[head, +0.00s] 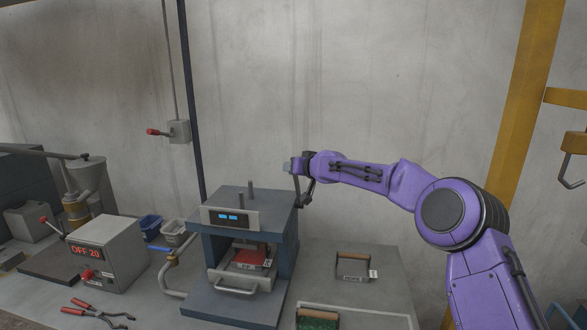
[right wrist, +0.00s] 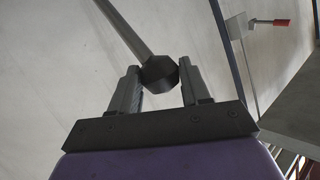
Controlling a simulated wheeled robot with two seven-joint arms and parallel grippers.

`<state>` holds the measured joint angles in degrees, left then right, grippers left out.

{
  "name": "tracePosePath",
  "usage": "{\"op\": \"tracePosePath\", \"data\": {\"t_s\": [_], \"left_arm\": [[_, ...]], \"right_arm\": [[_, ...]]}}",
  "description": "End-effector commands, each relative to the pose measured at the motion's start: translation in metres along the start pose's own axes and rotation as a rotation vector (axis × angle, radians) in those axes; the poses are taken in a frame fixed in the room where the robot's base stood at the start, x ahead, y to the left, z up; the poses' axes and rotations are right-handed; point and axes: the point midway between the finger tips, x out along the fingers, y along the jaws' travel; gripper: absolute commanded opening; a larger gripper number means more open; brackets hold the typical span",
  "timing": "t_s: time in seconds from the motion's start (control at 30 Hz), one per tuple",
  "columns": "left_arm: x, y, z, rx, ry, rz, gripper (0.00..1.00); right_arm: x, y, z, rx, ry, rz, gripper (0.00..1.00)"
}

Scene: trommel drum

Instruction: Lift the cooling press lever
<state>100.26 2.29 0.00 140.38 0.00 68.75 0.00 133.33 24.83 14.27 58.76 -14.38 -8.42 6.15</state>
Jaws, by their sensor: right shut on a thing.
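The cooling press (head: 240,250) is a blue-grey frame with a small lit display, standing on the bench at the middle of the head view. Its lever (head: 308,194) rises at the press's right side, its upper end at my right gripper (head: 294,166). In the right wrist view the lever shows as a grey rod (right wrist: 125,27) ending in a dark faceted knob (right wrist: 158,72). The knob sits between the two fingers of my right gripper, which is shut on it. The gripper partly hides the lever's top in the head view. My left gripper is not in view.
A control box (head: 108,252) reading "OFF 20" stands left of the press, with red-handled tongs (head: 95,313) in front. A handled frame (head: 353,266) lies right of the press. A wall switch (head: 178,131) and yellow post (head: 512,130) stand behind. Wall space above the press is clear.

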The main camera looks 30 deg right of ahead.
Motion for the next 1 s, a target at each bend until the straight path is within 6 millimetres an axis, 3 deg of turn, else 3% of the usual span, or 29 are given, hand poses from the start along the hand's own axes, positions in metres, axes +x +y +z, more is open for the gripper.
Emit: {"op": "tracePosePath", "data": {"t_s": [0.17, 0.2, 0.27, 0.67, 1.0], "left_arm": [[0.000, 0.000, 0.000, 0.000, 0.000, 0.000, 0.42], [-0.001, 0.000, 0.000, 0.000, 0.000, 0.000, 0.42], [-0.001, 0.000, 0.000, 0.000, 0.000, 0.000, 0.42], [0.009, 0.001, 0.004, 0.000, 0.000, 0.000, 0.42], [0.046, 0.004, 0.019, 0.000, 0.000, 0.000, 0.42]], "right_arm": [[-0.002, -0.002, -0.009, 0.007, 0.021, -0.003, 0.00], [-0.002, -0.002, -0.009, 0.007, 0.021, -0.003, 0.56], [-0.002, -0.001, -0.009, 0.006, 0.020, -0.002, 0.71], [-0.011, 0.002, -0.004, 0.002, 0.015, 0.001, 0.71], [-0.075, 0.000, 0.000, 0.002, 0.014, -0.001, 0.71]]}}
